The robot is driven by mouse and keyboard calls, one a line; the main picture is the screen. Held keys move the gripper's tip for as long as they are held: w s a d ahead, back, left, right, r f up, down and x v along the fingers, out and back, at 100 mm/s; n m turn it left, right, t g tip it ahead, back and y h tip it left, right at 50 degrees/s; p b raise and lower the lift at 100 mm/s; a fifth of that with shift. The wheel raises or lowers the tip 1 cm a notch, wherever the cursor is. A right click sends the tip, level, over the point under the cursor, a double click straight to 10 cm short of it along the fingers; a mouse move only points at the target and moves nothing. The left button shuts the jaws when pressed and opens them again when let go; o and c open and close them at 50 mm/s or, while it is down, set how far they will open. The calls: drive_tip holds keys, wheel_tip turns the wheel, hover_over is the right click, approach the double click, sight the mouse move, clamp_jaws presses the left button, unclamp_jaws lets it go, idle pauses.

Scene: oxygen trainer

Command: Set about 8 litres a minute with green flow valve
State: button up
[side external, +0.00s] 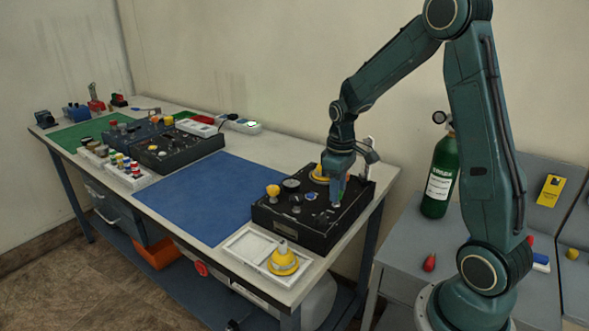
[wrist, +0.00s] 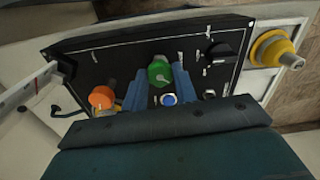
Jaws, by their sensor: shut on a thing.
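The green flow valve (wrist: 160,69) is a round green knob on the black trainer box (wrist: 105,52), seen in the wrist view. My gripper (wrist: 160,78) has its blue fingers on either side of the knob and is shut on it. In the side external view my gripper (side external: 337,202) points down at the right part of the trainer box (side external: 292,240), and the knob is mostly hidden there. No flow reading is legible in either view.
Beside the valve are an orange knob (wrist: 102,98), a blue button (wrist: 169,100) and a black knob (wrist: 222,52). A yellow fitting (side external: 283,261) sits in a white tray (side external: 239,241) in front. A green cylinder (side external: 439,172) stands right. The blue mat (side external: 212,195) is clear.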

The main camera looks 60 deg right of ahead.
drive_tip(key=shift+r+n, duration=0.1)
drive_tip(key=shift+n, duration=0.2)
drive_tip(key=o, duration=1)
wheel_tip(320, 180, up, 14)
drive_tip(key=shift+f, duration=0.1)
idle(0.4)
drive_tip(key=s+a+r+t, duration=0.1)
drive_tip(key=s+a+t, duration=0.1)
drive_tip(key=s+a, duration=0.3)
drive_tip(key=s+a+m+t, duration=0.1)
drive_tip(key=s+a, duration=0.4)
drive_tip(key=s, duration=0.1)
drive_tip(key=s+a+r+t, duration=0.1)
drive_tip(key=s+a+t, duration=0.1)
drive_tip(key=s+a, duration=0.4)
drive_tip(key=shift+s+r+m+t, duration=0.2)
drive_tip(key=shift+r+m+t, duration=0.1)
drive_tip(key=shift+r+m, duration=0.1)
